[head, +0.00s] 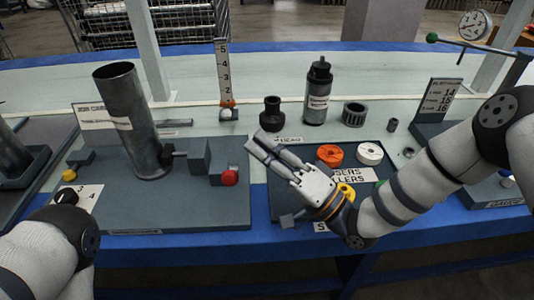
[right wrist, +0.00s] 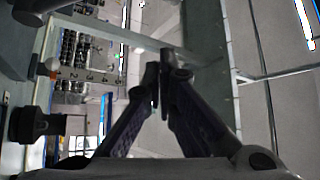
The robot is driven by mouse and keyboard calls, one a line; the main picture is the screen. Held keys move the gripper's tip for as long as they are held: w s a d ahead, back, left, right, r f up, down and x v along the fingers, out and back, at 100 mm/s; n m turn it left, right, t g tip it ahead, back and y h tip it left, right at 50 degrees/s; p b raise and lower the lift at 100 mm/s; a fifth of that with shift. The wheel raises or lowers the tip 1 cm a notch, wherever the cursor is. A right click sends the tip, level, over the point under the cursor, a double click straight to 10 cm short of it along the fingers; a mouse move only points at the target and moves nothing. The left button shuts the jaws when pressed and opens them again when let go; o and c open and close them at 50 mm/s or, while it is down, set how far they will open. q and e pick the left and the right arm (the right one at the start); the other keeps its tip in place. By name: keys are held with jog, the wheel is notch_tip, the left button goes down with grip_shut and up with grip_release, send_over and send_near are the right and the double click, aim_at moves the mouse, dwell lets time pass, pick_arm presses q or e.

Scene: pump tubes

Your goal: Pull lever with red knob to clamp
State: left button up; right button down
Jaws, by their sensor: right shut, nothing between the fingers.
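The red knob (head: 230,178) sits at the right end of a grey block mechanism (head: 203,157) on the dark fixture plate (head: 120,207). A tall grey tube (head: 128,120) stands on the same plate, tilted slightly, with a dark clamp pad (head: 168,154) at its right side. My right gripper (head: 257,146) is right of the red knob and above it in the picture, apart from it. Its fingers are shut and empty; they also show together in the right wrist view (right wrist: 166,75). My left arm shows at the lower left, but its gripper is out of view.
Right of the plate lies a dark tray (head: 285,205) with an orange ring (head: 330,155) and a white ring (head: 370,153). Behind stand a black bottle (head: 318,95), a black fitting (head: 271,114) and an upright scale (head: 224,75). A yellow knob (head: 69,175) is at the plate's left.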

jog(key=v, duration=0.6)
jog(key=f+b+v, duration=0.1)
jog(key=v, duration=0.3)
jog(key=shift+w+a+f, duration=0.1)
jog(key=shift+w+a, duration=0.1)
jog(key=shift+w, duration=0.1)
